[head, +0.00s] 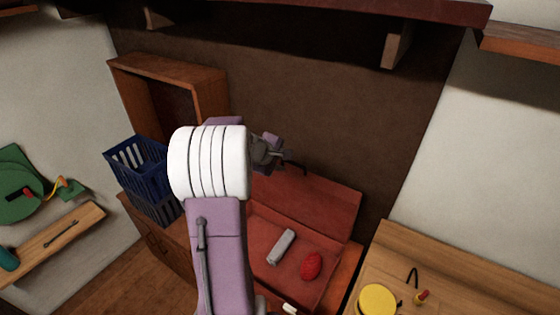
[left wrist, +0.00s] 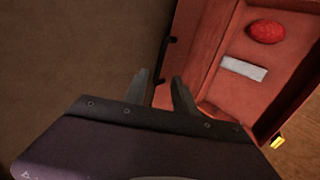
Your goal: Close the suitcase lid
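The red suitcase (head: 262,234) stands open in the head view, its lid (head: 325,200) raised at the back. A grey block (head: 282,247) and a red oval item (head: 311,265) lie inside; my arm hides the suitcase's left part. My left gripper (head: 286,155) is at the lid's top edge, close to the black handle (head: 297,168). In the left wrist view its two fingers (left wrist: 160,84) are apart, with the handle's (left wrist: 165,58) lower end appearing between the tips. I cannot tell whether they touch it. My right gripper is not in view.
A blue crate (head: 140,163) and an open wooden box (head: 165,70) stand left of the suitcase. A wooden table (head: 450,290) with a yellow disc (head: 377,300) is at the right. A shelf (head: 300,8) hangs above, with a dark wall behind the lid.

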